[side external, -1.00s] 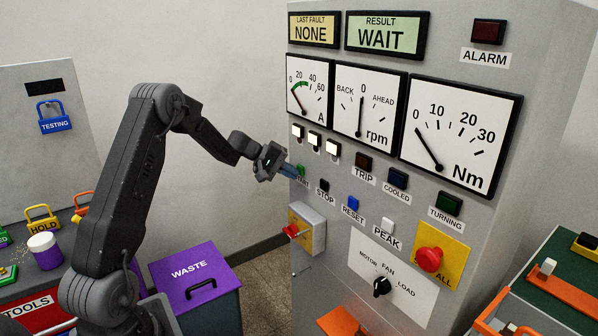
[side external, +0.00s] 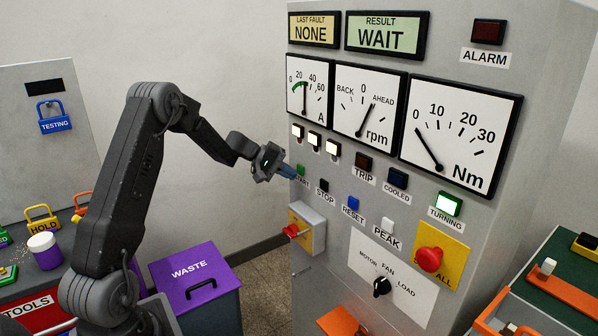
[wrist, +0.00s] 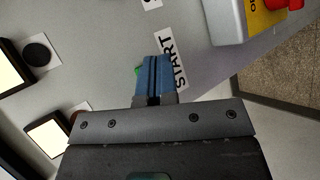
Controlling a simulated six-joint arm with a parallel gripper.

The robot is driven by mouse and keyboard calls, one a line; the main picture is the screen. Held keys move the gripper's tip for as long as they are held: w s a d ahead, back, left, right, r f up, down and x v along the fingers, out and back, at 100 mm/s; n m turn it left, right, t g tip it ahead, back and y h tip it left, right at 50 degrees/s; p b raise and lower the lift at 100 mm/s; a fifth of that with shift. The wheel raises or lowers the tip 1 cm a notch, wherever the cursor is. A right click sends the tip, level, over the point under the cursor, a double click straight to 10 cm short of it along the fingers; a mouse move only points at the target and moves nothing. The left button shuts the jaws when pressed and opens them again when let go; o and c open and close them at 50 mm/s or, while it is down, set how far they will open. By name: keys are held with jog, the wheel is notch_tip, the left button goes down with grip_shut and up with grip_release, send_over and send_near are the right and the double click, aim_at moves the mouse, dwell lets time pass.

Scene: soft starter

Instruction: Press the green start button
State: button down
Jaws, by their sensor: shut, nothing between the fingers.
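The green start button (side external: 300,169) is on the grey cabinet front, above its START label, left of the black stop button (side external: 323,185). My gripper (side external: 291,171) is shut and empty, its blue fingertips right at the start button. In the wrist view the fingertips (wrist: 155,62) lie beside the START label (wrist: 168,62) and cover most of the button; only a green sliver (wrist: 137,70) shows. I cannot tell whether they touch it. The TURNING lamp (side external: 448,204) is lit green. The result display (side external: 386,36) reads WAIT.
Blue reset (side external: 353,203) and white peak (side external: 387,224) buttons sit to the right. A red-handled switch box (side external: 305,229) juts out below the start button. A red mushroom button (side external: 429,259) on yellow is farther right. A purple waste bin (side external: 195,280) stands below my arm.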

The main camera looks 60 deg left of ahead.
jog(key=shift+s, duration=0.3)
jog(key=shift+s, duration=2.5)
jog(key=s+d+r+m+g, duration=0.3)
jog(key=d+r, duration=0.2)
jog(key=d, duration=0.5)
jog(key=s+d+r+m+g, duration=0.2)
jog(key=s+d+r+m, duration=0.2)
jog(key=d, duration=0.5)
jog(key=s+d+r+m+y, duration=0.1)
jog(key=s+d+m+y, duration=0.1)
jog(key=s, duration=0.6)
jog(key=s+d+r+m+t+y, duration=0.1)
jog(key=s+d+m+y, duration=0.2)
jog(key=s+d, duration=0.3)
jog(key=s+y, duration=0.1)
jog(key=s, duration=0.2)
jog(key=shift+s+d+m, duration=0.2)
jog(key=shift+d+m, duration=0.1)
jog(key=shift+d, duration=0.05)
